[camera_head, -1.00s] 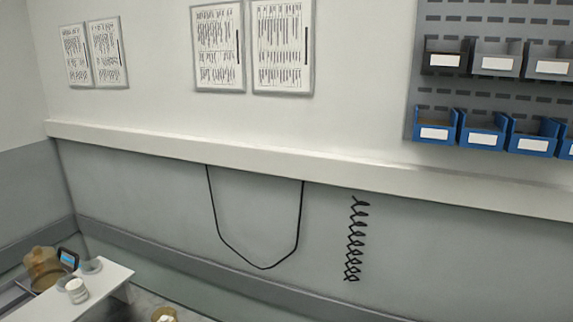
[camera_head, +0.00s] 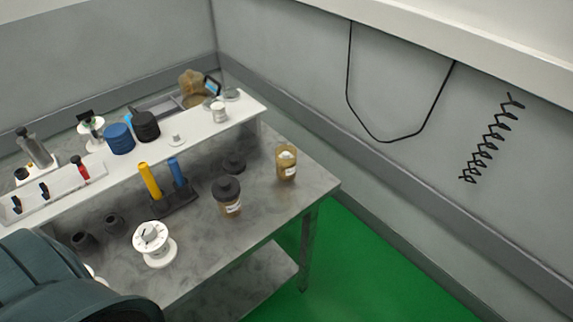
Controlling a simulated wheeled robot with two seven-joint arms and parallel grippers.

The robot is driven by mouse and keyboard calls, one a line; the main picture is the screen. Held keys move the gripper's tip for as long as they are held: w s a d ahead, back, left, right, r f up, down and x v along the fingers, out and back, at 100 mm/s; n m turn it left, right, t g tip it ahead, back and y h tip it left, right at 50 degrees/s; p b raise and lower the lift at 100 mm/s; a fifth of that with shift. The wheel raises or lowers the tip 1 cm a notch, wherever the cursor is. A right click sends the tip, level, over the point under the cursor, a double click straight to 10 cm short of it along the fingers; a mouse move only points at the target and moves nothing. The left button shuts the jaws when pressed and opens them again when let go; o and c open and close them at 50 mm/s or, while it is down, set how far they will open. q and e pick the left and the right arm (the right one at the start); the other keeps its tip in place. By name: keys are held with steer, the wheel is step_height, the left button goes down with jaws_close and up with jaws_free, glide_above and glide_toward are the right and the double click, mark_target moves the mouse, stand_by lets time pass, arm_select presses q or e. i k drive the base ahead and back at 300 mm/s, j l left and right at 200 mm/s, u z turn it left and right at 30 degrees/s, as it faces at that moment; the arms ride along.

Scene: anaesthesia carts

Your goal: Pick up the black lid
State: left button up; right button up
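An amber jar (camera_head: 286,166) with a white top stands to the right of the loose lid. Neither of my grippers shows in the view, so I cannot see whether they are open or shut.
A white raised shelf (camera_head: 215,138) runs along the table's back, with blue (camera_head: 119,138) and black (camera_head: 146,125) round pieces on it. A holder (camera_head: 175,202) with yellow and blue sticks and a white dial (camera_head: 152,240) stand left. Green floor (camera_head: 345,270) is clear.

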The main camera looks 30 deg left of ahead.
mark_target(235, 164)
steer(key=u, duration=1.25)
steer(key=l+u, duration=0.15)
steer(key=u, duration=0.6)
steer(key=l+u, duration=0.35)
steer(key=l, duration=0.25)
steer(key=k+l+u, duration=0.1)
steer(key=l+u, duration=0.25)
steer(key=l, duration=0.65)
steer(key=k+l, duration=0.15)
steer(key=l, duration=0.3)
steer(key=l+u, duration=0.1)
steer(key=l, duration=0.3)
steer(key=k, duration=0.05)
